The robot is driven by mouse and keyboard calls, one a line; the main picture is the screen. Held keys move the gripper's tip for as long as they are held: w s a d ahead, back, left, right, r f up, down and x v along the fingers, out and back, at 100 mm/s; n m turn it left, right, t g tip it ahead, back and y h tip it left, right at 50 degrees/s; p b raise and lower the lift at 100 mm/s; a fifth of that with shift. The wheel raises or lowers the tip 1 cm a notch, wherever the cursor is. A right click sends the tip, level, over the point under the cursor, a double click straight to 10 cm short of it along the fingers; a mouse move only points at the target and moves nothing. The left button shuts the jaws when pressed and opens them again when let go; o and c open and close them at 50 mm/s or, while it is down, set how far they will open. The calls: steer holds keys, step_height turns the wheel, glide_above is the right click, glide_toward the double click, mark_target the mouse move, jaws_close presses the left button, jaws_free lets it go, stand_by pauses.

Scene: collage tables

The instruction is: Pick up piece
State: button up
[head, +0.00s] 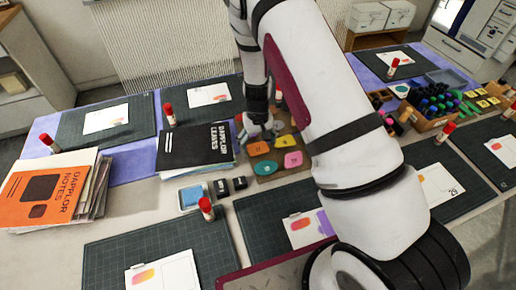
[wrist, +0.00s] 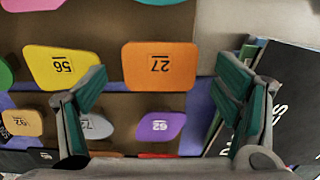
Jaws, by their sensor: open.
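Several coloured numbered pieces lie in rows on a brown tray (wrist: 110,105). In the wrist view, an orange piece marked 27 (wrist: 160,75) and a purple piece marked 62 (wrist: 160,126) lie between my fingers. A yellow piece marked 56 (wrist: 60,66) lies by the left fingertip, and a grey piece (wrist: 97,126) is partly hidden behind that finger. In the head view, the orange piece (head: 258,149), yellow piece (head: 286,141), teal piece (head: 264,168) and pink piece (head: 293,159) show. My gripper (wrist: 166,88) is open and empty above the tray; it also shows in the head view (head: 257,135).
A black notebook (head: 196,148) lies close left of the tray. Ink pads and stamps (head: 221,187) stand in front of it. Red-capped glue sticks (head: 206,208) stand around the table. Orange notes (head: 48,196) lie at left; a marker box (head: 425,115) is at right.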

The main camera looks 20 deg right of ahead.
steer(key=shift+f, duration=0.2)
stand_by(0.5)
steer(key=shift+c, duration=0.5)
steer(key=c, duration=0.7)
